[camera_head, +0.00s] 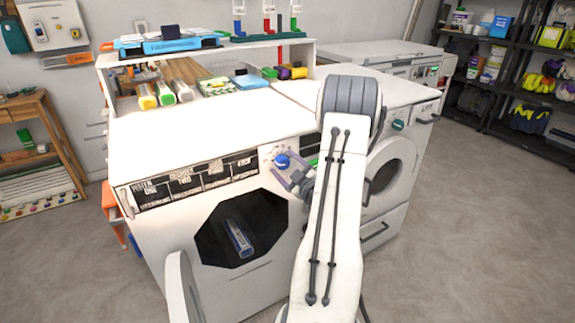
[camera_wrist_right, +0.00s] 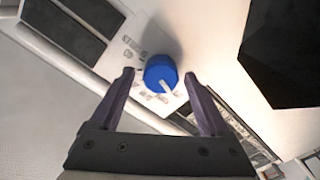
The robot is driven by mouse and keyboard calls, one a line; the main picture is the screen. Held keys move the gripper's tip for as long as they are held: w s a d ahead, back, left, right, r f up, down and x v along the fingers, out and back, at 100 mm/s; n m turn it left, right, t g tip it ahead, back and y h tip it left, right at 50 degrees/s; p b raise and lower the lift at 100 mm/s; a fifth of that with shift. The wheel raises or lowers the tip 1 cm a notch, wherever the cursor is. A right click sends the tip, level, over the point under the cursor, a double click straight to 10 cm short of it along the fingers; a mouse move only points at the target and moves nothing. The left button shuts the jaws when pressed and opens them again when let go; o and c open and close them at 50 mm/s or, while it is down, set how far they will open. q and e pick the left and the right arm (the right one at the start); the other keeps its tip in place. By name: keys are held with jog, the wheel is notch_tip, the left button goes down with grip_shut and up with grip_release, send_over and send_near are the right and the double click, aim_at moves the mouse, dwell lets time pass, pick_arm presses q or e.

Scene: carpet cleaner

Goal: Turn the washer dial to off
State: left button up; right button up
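The washer (camera_head: 190,145) is a white front-loader with a dark octagonal window. Its blue dial (camera_head: 282,161) sits on the control panel, right of the black label strip. In the right wrist view the blue dial (camera_wrist_right: 160,73) has a pale pointer mark and printed labels around it. My right gripper (camera_head: 289,178) is at the panel, close to the dial. In the right wrist view its two purple fingers (camera_wrist_right: 159,75) are spread, one on each side of the dial, with visible gaps. My left gripper is not in view.
A second white machine (camera_head: 398,165) with a green dial (camera_head: 398,125) stands to the right. A shelf unit (camera_head: 205,52) with bottles and boxes is behind the washer. A wooden rack (camera_head: 45,150) stands at left. The grey floor at front right is clear.

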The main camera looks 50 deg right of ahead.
jog(key=b+v, duration=0.1)
jog(key=v, duration=0.8)
dwell(0.8)
jog(key=shift+w, duration=0.1)
dwell(1.1)
